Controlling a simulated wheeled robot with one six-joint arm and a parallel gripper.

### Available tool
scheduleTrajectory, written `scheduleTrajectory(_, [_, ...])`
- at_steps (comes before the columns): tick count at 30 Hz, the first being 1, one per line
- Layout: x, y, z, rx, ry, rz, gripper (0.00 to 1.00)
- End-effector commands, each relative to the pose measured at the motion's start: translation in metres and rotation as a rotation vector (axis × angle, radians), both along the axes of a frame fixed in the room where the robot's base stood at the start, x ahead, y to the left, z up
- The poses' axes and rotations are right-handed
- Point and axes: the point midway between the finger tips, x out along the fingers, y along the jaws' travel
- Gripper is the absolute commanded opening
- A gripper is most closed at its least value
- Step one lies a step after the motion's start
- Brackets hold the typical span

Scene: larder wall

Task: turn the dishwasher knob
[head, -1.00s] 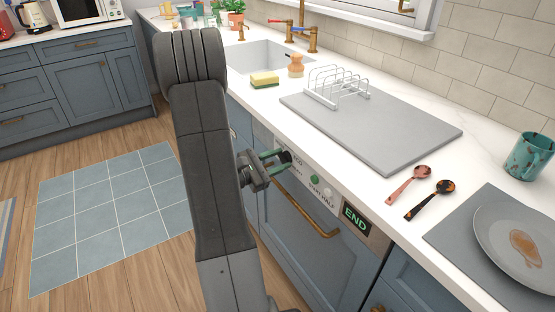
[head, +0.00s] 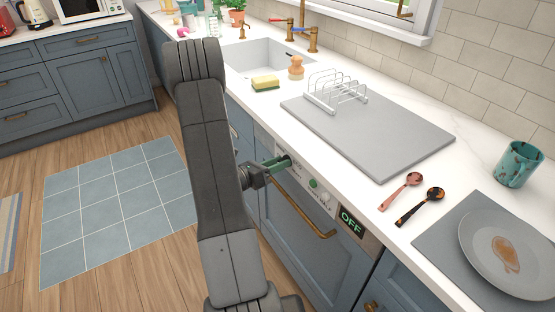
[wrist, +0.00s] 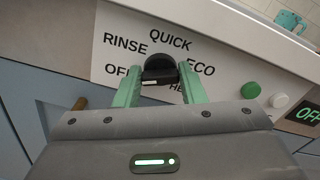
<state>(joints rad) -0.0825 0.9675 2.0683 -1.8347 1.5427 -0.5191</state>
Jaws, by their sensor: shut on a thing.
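The black dishwasher knob (wrist: 160,67) sits on the white control panel (wrist: 115,48), seen in the wrist view. The labels OFF, RINSE, QUICK and ECO surround it, with another partly hidden by a finger. My gripper (wrist: 160,80) has its green fingers on either side of the knob and is shut on it. In the head view my gripper (head: 279,163) reaches the panel's left end. I cannot tell which label the knob points at. The display (head: 351,222) reads OFF in green. The dishwasher door (head: 310,255) below is closed.
A green button (wrist: 250,90) and a white button (wrist: 279,100) lie right of the knob. A brass handle (head: 303,213) crosses the door top. The counter above holds a grey board (head: 400,145), spoons (head: 410,178) and a plate (head: 480,250).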

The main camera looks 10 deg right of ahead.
Motion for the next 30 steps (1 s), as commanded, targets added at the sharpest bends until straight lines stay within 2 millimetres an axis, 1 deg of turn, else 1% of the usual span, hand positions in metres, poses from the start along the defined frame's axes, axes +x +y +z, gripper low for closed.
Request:
scheduleTrajectory(9, [0.0007, 0.0004, 0.0008, -0.038, 0.099, 0.001, 0.14])
scheduleTrajectory(24, [0.0007, 0.0004, -0.0001, -0.044, 0.115, 0.001, 0.14])
scheduleTrajectory(25, [0.0007, 0.0004, -0.0001, -0.043, 0.115, 0.002, 0.40])
scheduleTrajectory(27, [0.0007, 0.0004, -0.0001, -0.043, 0.115, 0.000, 0.54])
scheduleTrajectory(28, [0.0007, 0.0004, -0.0001, -0.043, 0.115, 0.000, 0.58])
scheduleTrajectory(30, [0.0006, 0.0003, -0.0002, -0.043, 0.115, 0.000, 0.58])
